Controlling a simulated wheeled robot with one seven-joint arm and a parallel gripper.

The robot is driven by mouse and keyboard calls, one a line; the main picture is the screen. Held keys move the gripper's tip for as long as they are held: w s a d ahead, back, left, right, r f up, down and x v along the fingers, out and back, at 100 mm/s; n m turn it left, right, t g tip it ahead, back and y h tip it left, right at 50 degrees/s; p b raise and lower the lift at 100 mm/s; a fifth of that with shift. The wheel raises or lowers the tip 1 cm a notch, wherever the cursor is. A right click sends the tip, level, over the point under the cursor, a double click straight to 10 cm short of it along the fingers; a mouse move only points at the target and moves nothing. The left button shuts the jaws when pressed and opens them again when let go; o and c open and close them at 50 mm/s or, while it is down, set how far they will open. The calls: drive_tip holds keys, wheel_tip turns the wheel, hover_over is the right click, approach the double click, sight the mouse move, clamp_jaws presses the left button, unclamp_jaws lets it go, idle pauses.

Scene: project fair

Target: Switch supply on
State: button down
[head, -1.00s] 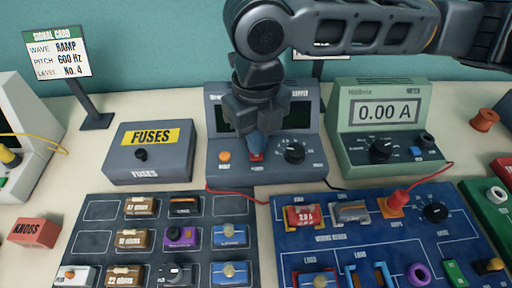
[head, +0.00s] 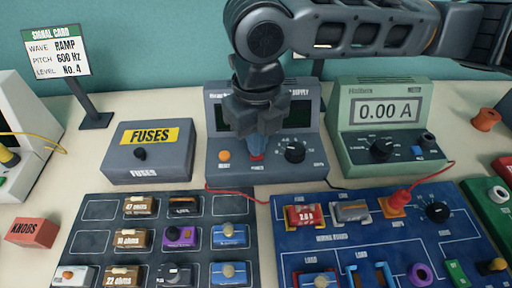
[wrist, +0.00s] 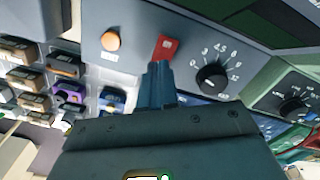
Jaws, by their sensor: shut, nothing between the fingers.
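The grey supply (head: 310,110) stands at the back middle, with a dark screen partly hidden by my arm. On its front are an orange reset button (head: 224,156), a red power switch (head: 257,157) and a black dial (head: 295,152). My gripper (head: 256,148) is shut and points down in front of the supply, its tips at the power switch and covering part of it. In the wrist view the red switch (wrist: 166,47) shows just beyond the tips of my gripper (wrist: 157,68). I cannot tell whether the tips touch it. The screen looks dark.
A green meter (head: 383,135) reading 0.00 A stands right of the supply, a grey fuses box (head: 148,165) left. In front lie a parts tray (head: 90,238) and a blue wiring board (head: 330,237). A red lead (head: 240,190) runs between.

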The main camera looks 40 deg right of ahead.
drive_tip(key=shift+f+b, duration=0.45)
drive_tip(key=shift+f, duration=0.15)
drive_tip(key=shift+r, duration=0.1)
idle(0.3)
drive_tip(key=shift+r+p, duration=2.75)
drive_tip(key=shift+r, duration=0.75)
drive_tip(key=shift+s+f, duration=0.1)
